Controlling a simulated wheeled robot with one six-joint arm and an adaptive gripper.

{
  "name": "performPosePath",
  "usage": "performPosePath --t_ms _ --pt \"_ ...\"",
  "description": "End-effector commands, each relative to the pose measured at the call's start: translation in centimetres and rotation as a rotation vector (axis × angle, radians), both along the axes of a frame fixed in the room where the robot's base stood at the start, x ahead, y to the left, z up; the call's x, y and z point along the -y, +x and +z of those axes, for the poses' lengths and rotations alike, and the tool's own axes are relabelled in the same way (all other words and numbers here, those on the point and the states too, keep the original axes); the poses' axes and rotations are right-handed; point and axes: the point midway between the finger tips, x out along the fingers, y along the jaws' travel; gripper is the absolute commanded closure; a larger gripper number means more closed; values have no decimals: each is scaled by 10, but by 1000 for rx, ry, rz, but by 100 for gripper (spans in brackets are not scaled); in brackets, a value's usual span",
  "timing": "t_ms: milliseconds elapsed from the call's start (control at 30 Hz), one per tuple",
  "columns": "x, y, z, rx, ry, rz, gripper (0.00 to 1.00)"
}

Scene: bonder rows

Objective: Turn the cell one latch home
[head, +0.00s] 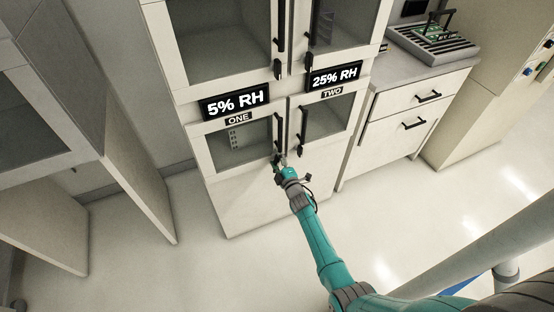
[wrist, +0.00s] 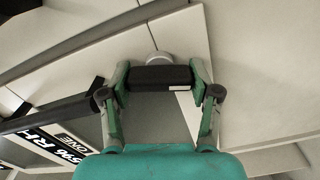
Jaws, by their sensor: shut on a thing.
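The cell one door (head: 240,145) is the glazed lower-left door under the ONE label (head: 238,119), and it looks closed. My gripper (head: 279,162) is at this door's lower right corner, below its long black handle (head: 276,130). In the wrist view my gripper (wrist: 160,78) is shut on the black latch (wrist: 158,77), a short bar with a pale mark near its right end. The latch spans between the two green fingers. A round grey hub (wrist: 158,57) shows just behind it. In the head view my gripper mostly hides the latch.
The cell two door (head: 328,118) is just right, with its own dark latch (head: 300,150) hanging below its handle. A drawer unit (head: 400,130) stands farther right. An open-fronted bench (head: 120,160) is at left. The floor (head: 190,250) in front is clear.

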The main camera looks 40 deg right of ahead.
Motion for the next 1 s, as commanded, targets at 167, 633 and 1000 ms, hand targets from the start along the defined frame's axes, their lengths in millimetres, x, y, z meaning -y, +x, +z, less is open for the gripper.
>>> performPosePath --t_ms 167,633,1000 --pt "-1 1 0 -36 -127 2 73" --pt "-1 1 -1 -85 -296 2 73" --pt "-1 1 -1 -88 -308 2 73"
